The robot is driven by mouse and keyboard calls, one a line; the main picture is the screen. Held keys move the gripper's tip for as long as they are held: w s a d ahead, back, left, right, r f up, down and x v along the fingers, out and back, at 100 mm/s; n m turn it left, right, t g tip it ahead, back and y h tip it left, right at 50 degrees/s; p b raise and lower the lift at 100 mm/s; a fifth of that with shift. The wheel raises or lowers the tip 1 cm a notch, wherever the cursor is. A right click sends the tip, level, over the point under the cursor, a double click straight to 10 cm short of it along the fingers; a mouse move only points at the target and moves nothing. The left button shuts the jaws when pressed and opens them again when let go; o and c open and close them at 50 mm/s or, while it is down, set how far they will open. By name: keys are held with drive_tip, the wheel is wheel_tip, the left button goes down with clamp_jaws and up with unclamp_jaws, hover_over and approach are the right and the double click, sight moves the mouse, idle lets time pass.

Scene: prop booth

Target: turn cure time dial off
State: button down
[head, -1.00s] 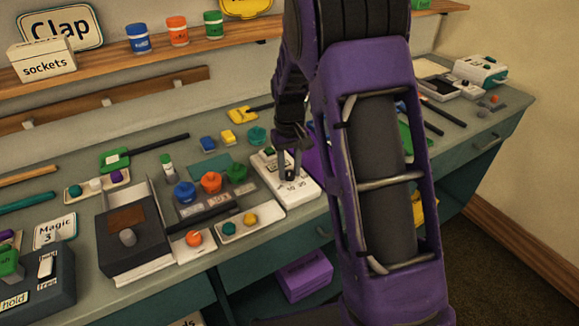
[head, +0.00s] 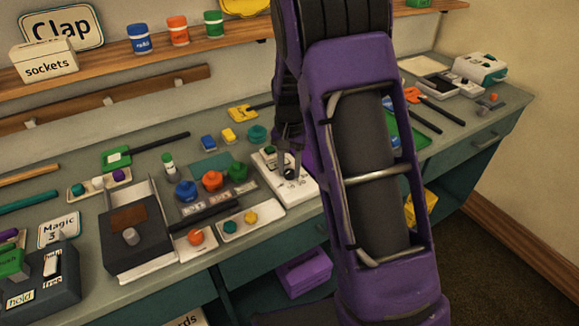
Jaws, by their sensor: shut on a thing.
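The cure time dial (head: 288,173) is a small dark knob on the sloping front of a white box (head: 299,194). Dark numbers, including a 20, are printed below it. My gripper (head: 287,164) points down over the box and is shut on the dial. The fingers and wrist cover part of the dial and the box's upper right. The dial's pointer is too small and covered to read. A dark green part (head: 270,151) shows near the box's back end.
Left of the white box stand blue, red and green knobs (head: 212,181) on a grey unit. A tray with a teal and a yellow knob (head: 250,224) lies in front. A shelf (head: 110,66) runs above the bench. My arm hides much of the bench to the right.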

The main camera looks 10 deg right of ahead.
sight(290, 171)
idle(0.4)
drive_tip(key=c, duration=0.5)
unclamp_jaws()
wheel_tip(290, 171, up, 17)
drive_tip(key=shift+r, duration=0.2)
drive_tip(key=shift+d, duration=0.1)
